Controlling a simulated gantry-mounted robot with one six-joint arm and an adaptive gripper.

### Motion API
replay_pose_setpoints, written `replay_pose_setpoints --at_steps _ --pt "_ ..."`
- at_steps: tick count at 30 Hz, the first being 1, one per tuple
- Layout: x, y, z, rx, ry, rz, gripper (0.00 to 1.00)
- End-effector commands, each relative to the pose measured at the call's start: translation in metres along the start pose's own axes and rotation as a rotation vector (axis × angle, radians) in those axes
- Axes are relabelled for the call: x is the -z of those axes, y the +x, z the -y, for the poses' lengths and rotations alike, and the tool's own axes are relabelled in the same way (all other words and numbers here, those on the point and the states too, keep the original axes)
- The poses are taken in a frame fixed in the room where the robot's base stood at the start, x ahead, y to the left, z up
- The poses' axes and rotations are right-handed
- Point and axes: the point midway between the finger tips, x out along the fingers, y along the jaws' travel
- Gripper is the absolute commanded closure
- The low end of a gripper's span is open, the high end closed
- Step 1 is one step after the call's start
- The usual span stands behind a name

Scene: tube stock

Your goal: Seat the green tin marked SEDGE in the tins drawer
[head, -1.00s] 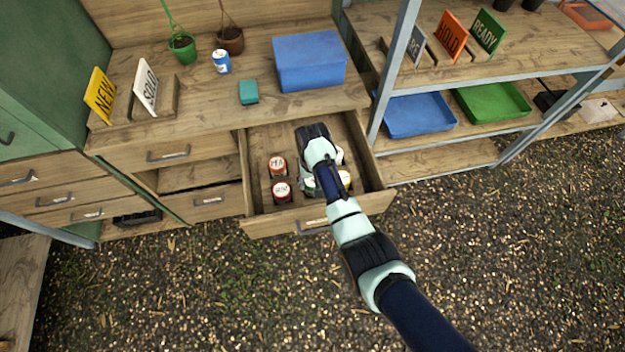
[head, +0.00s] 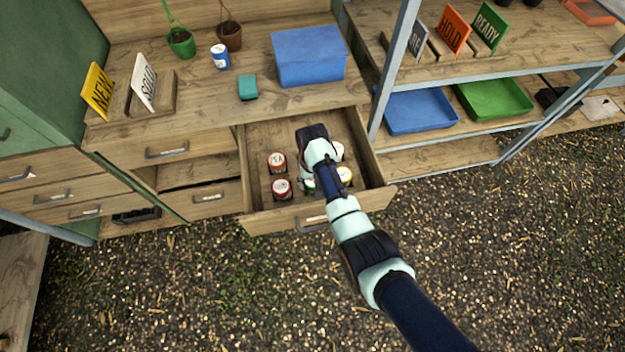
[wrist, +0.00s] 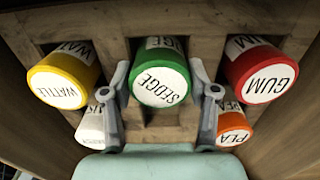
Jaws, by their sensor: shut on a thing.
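The green tin marked SEDGE (wrist: 160,82) stands between the two fingers of my gripper (wrist: 160,74) in the wrist view. The gripper is shut on it. The tin is at the middle place of the drawer's front row, between the red GUM tin (wrist: 262,76) and the yellow WATTLE tin (wrist: 62,82). Its lid looks about level with theirs; its base is hidden, so I cannot tell whether it touches the bottom. In the head view the open tins drawer (head: 262,140) lies under my arm, which hides most of the SEDGE tin.
An orange tin (wrist: 235,130) and a white tin (wrist: 92,130) stand in the other row, close beside my fingers. Wooden dividers separate the places. A blue box (head: 308,58) and a teal block (head: 247,87) stand on the bench above the drawer.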

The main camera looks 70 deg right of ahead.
Motion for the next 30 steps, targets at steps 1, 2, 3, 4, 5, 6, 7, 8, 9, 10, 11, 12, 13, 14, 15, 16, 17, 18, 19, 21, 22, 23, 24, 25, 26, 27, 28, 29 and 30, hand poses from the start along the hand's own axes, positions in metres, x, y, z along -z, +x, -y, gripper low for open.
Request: replay_pose_setpoints --at_steps 1,2,3,4,5,6,7,8,9,10,11,12,13,14,15,16,17,18,19,21,22,23,24,25,26,27,28,29,30 --pt "0.000 0.001 0.000 0.000 0.000 0.000 0.81" --pt "0.000 0.001 0.000 0.000 0.000 -0.001 0.39" --pt "0.000 0.001 0.000 0.000 0.000 -0.001 0.33" --pt "0.000 0.001 0.000 0.000 0.000 -0.001 0.28" --pt "0.000 0.001 0.000 0.000 0.000 -0.001 0.23" --pt "0.000 0.001 0.000 0.000 0.000 -0.001 0.16" --pt "0.000 0.001 0.000 0.000 0.000 -0.001 0.12" --pt "0.000 0.001 0.000 0.000 0.000 0.000 0.12" --pt "0.000 0.001 0.000 0.000 0.000 0.000 0.12" --pt "0.000 0.001 0.000 0.000 0.000 0.000 0.12" --pt "0.000 0.001 0.000 0.000 0.000 0.000 0.12" --pt "0.000 0.001 0.000 0.000 0.000 0.000 0.12" --pt "0.000 0.001 0.000 0.000 0.000 0.000 0.12" --pt "0.000 0.001 0.000 0.000 0.000 0.000 0.12" --pt "0.000 0.001 0.000 0.000 0.000 0.000 0.12" --pt "0.000 0.001 0.000 0.000 0.000 0.000 0.12" --pt "0.000 -0.001 0.000 0.000 0.000 0.000 0.12" --pt "0.000 -0.004 0.000 0.000 0.000 -0.001 0.12" --pt "0.001 -0.007 0.000 0.000 0.000 -0.002 0.12" --pt "0.001 -0.018 0.000 0.001 0.000 -0.004 0.12" --pt "0.001 -0.025 0.000 0.001 0.000 -0.005 0.12" --pt "0.001 -0.032 0.000 0.001 0.000 -0.005 0.12" --pt "0.002 -0.043 0.000 0.001 0.000 -0.006 0.12" --pt "0.001 -0.051 0.000 0.001 0.000 -0.006 0.12" --pt "0.002 -0.059 0.000 0.001 0.000 -0.006 0.12" --pt "0.002 -0.069 0.000 0.001 0.000 -0.006 0.12" --pt "0.001 -0.076 0.000 0.001 0.000 -0.005 0.12" --pt "0.002 -0.083 0.000 0.001 0.000 -0.006 0.12" --pt "0.001 -0.091 0.000 0.001 0.000 -0.004 0.12"
